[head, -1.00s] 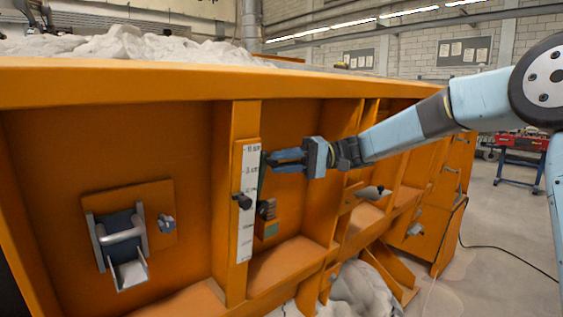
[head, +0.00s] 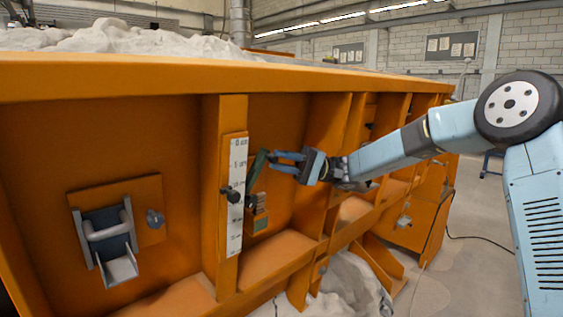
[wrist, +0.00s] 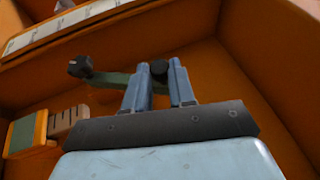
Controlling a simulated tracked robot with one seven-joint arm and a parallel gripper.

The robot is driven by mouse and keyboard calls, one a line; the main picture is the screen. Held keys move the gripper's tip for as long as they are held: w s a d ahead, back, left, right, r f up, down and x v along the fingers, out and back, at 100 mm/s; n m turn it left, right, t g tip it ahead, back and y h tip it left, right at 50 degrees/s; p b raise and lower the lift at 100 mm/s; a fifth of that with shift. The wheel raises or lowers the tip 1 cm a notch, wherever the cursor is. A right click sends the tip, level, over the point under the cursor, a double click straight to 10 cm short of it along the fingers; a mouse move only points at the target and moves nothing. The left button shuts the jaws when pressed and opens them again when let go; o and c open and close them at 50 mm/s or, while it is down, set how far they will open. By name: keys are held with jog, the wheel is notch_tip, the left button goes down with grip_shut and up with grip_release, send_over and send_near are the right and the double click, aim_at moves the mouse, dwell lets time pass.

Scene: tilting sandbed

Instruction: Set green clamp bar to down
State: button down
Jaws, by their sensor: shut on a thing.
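The green clamp bar (head: 258,168) is on the orange side panel, just right of the white scale strip. It leans, with its top end to the right. In the wrist view the green bar (wrist: 112,80) runs from near a black knob (wrist: 80,66) on the left to my fingers. My gripper (head: 276,160) is shut at the bar's upper end. In the wrist view a dark round knob (wrist: 159,70) sits between the two blue fingertips. The fingers hide part of that end of the bar.
Upright orange ribs (head: 325,150) stand to the right. A metal latch (head: 108,237) is at the left.

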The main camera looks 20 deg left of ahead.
jog(key=shift+f, duration=0.1)
jog(key=c, duration=0.9)
grip_release()
jog(key=shift+c, duration=0.2)
